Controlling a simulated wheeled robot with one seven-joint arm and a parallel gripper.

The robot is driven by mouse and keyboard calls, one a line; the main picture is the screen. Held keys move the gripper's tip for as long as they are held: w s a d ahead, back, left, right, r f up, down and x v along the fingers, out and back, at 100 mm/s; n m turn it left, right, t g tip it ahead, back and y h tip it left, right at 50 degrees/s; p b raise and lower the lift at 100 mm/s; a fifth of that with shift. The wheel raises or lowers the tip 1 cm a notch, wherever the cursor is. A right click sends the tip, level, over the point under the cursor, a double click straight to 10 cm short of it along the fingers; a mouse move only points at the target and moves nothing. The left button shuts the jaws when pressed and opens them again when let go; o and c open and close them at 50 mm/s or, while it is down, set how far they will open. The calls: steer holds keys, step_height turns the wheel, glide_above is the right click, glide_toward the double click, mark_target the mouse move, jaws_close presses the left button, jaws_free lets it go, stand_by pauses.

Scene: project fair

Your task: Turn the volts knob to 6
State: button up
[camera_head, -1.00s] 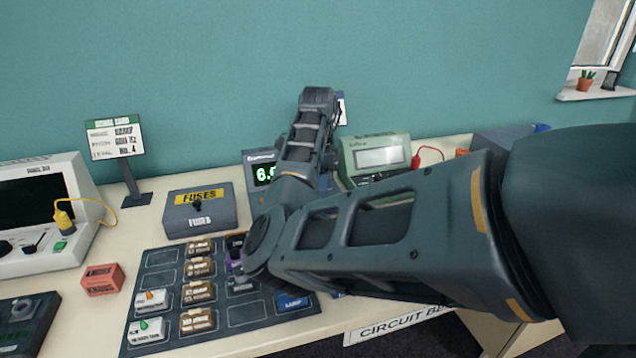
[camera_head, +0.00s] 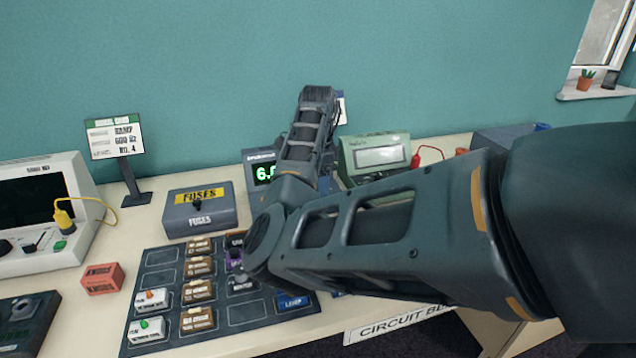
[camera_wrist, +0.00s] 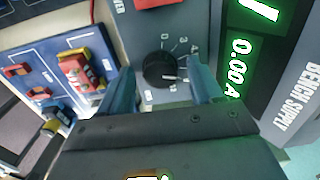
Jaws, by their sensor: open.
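The volts knob (camera_wrist: 160,70) is a round black dial on the grey face of the bench supply (camera_wrist: 190,15), in the wrist view. Its white pointer line is turned to the right of the picture, towards my right-hand finger. Some scale marks show above it; the mark at the pointer is not readable. My gripper (camera_wrist: 163,82) is open, with one finger on each side of the knob; I cannot tell whether either touches it. In the head view the supply's display (camera_head: 264,173) shows a green 6, partly cut off by my arm, which hides the knob and gripper.
A blue board (camera_wrist: 50,75) with red and blue parts lies left of the supply in the wrist view. In the head view a grey fuses box (camera_head: 199,212) stands left of the supply and a green meter (camera_head: 375,155) right of it. A dark component tray (camera_head: 160,258) lies in front.

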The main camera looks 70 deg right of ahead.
step_height(320, 180, up, 7)
steer(key=shift+f, duration=0.1)
steer(key=shift+r, duration=0.5)
stand_by(0.4)
